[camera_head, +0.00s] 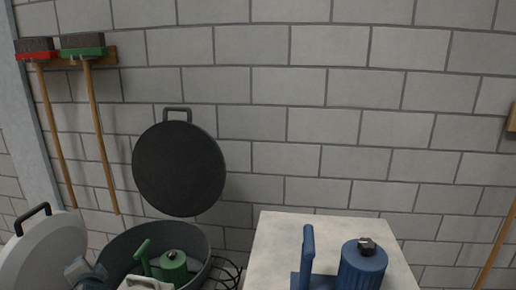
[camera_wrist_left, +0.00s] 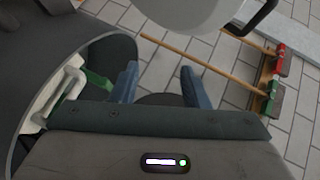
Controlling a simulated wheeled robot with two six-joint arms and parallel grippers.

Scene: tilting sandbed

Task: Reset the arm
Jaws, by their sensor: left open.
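My left gripper (camera_wrist_left: 158,76) shows in the left wrist view with its two blue-grey fingers apart and nothing between them. In the head view, a blue-grey part of my left arm (camera_head: 84,272) shows at the bottom left, between a pale round lid and a dark round bin. The wrist view looks past the fingers toward the tiled wall. My right arm and gripper are in neither view.
The dark round bin (camera_head: 202,240) holds green items (camera_head: 173,266) and a whitish one. The pale lid (camera_head: 42,255) stands left; a black lid (camera_head: 179,168) is behind. A light table (camera_head: 265,250) bears a blue canister (camera_head: 362,268). Two brooms (camera_head: 98,130) hang left.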

